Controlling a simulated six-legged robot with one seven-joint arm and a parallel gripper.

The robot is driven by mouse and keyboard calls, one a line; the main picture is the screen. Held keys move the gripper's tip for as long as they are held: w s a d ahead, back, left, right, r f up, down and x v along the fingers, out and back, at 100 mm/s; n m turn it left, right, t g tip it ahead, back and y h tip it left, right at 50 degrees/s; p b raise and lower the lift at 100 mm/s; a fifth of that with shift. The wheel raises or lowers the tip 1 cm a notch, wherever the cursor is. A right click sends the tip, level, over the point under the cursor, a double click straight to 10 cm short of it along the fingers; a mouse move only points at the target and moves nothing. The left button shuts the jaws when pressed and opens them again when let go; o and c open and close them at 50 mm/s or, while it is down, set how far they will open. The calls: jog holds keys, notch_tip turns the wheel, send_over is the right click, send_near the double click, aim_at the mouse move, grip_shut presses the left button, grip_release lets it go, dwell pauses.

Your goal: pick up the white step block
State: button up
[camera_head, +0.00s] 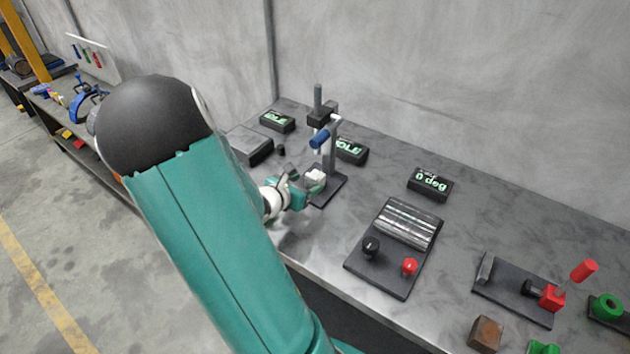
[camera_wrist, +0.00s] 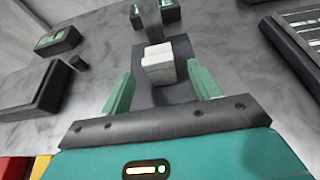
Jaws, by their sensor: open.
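The white step block (camera_wrist: 158,66) sits on a dark stand base (camera_wrist: 174,96) and shows a stepped top in the wrist view. In the head view the white step block (camera_head: 315,178) is just beyond my gripper (camera_head: 292,188), at the foot of the upright stand (camera_head: 328,150). In the wrist view my gripper (camera_wrist: 161,92) is open, with one green finger on each side and the block a little ahead between them. The fingers appear apart from the block. The block's lower part is partly hidden in the head view.
A blue-handled part (camera_head: 320,138) juts from the stand above the block. A grey box (camera_head: 250,145) is to the left. Small displays stand behind, one of them (camera_head: 430,184) to the right. A plate with black and red knobs (camera_head: 385,275) lies right of my gripper. Bare bench lies between.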

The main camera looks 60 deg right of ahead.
aim_at(310, 183)
jog(key=shift+s+d+f, duration=0.2)
jog(key=shift+d+f, duration=0.05)
jog(key=shift+d, duration=0.25)
jog(key=x, duration=0.4)
jog(key=shift+w+d+f, duration=0.15)
jog(key=shift+d+f, duration=0.1)
jog(key=shift+f, duration=0.15)
grip_shut()
